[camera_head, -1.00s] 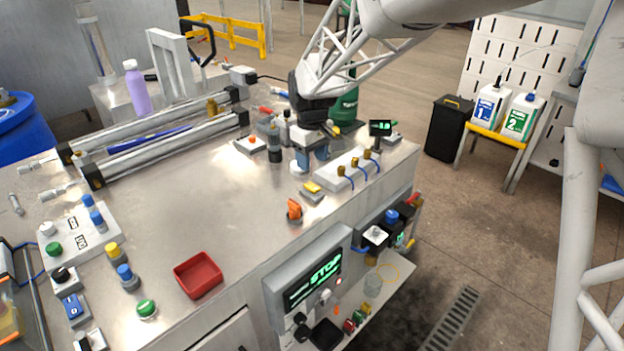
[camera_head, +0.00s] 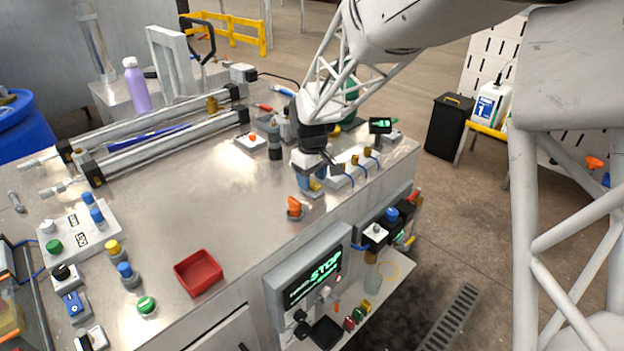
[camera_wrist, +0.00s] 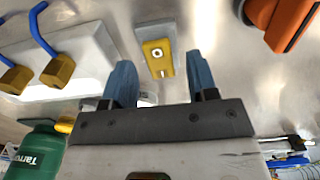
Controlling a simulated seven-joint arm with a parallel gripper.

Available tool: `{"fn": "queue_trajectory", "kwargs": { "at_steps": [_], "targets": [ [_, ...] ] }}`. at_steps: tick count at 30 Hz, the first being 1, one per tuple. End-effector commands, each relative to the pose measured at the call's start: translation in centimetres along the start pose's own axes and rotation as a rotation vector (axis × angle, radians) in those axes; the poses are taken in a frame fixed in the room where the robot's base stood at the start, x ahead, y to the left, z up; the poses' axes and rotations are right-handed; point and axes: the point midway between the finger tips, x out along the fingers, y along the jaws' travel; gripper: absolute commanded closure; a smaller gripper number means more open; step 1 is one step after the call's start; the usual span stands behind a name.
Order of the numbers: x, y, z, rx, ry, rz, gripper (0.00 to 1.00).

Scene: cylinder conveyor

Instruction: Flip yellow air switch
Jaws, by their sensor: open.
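The yellow air switch is a small yellow rocker on a pale grey base. In the head view the switch (camera_head: 316,186) shows only in part, behind my gripper's fingers. In the wrist view the switch (camera_wrist: 158,62) is seen whole, with a white round mark and a short white line on the rocker. My gripper (camera_wrist: 160,78) is open, its two blue fingertips apart on the left and right of the rocker's lower end.
An orange rotary switch (camera_head: 294,208) stands just in front of my gripper. A white manifold block (camera_head: 350,172) with brass fittings and blue tubes lies close on the right. A red tray (camera_head: 198,273) sits farther left. The bench between is clear.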

Motion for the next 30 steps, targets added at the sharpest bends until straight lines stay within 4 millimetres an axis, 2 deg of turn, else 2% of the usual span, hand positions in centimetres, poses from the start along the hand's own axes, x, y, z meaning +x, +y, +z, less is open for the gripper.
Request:
{"fn": "queue_trajectory", "kwargs": {
  "at_steps": [12,14,22,30],
  "targets": [
    [0.64,0.00,-0.01,0.000,0.000,0.000,0.47],
    [0.63,0.00,-0.01,0.000,0.000,0.000,0.54],
    [0.62,0.00,-0.01,0.000,0.000,0.000,0.96],
    [0.63,-0.03,0.15,0.001,0.041,-0.002,0.96]
  ]
}}
